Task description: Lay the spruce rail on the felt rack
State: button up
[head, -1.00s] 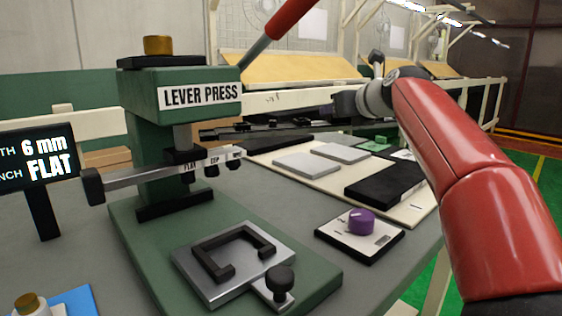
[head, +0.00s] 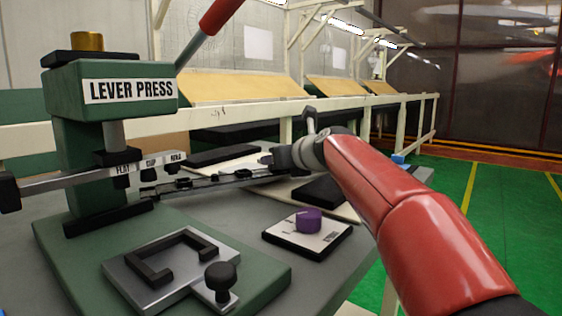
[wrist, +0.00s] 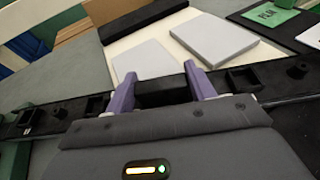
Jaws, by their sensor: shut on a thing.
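A long dark rail (head: 205,183) with several black clips along its top is held level above the table, right of the lever press. My gripper (head: 266,161) is mostly hidden behind my wrist in the head view. In the wrist view its two purple fingers (wrist: 165,86) are closed on a black block-like part of the rail (wrist: 62,112). The rail crosses the picture left to right. Its colour looks nearly black, and its right end is cut off. A long dark bar (wrist: 140,16) lies at the back of a cream board; I cannot tell whether it is the felt rack.
The green lever press (head: 75,170) stands at left with a clamp plate (head: 165,265). A purple knob (head: 308,221) sits on a small panel. The cream board (wrist: 122,42) holds grey plates (wrist: 212,38) and a black block (head: 322,192). A green card (wrist: 271,14) lies beyond.

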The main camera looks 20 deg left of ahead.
jog(key=o, duration=1.2)
jog(key=shift+r, duration=0.1)
jog(key=v, duration=1.2)
jog(key=shift+b, duration=0.35)
